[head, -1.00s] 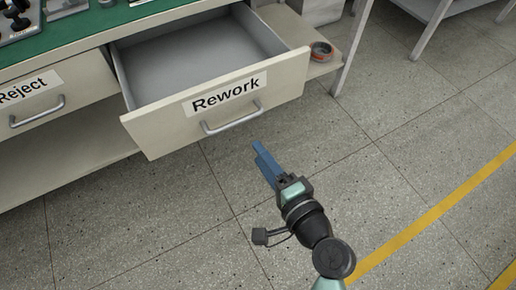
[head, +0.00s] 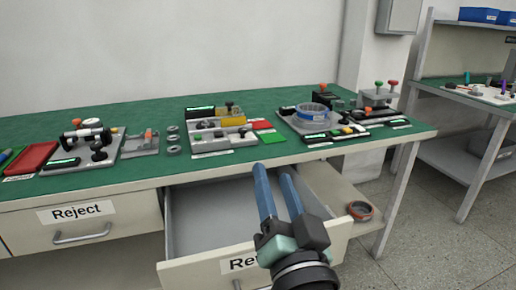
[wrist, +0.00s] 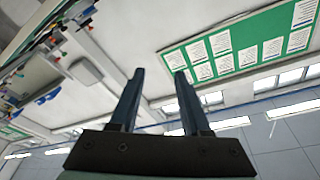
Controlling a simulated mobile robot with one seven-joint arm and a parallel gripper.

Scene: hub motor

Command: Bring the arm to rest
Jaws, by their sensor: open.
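My gripper (head: 277,176) is in the lower middle of the head view, with its two blue fingers pointing up and apart. It is open and nothing is between the fingers. It appears in front of the open Rework drawer (head: 190,274) and covers part of its label. In the wrist view my gripper (wrist: 158,75) is also open and empty, with the wall and a green notice board (wrist: 240,48) beyond it.
The green-topped workbench (head: 300,152) carries several fixtures. The Rework drawer stands pulled out and looks empty inside. The Reject drawer (head: 110,232) is shut. An orange-rimmed round part (head: 360,211) lies on the lower shelf. Another bench (head: 440,92) stands at the right.

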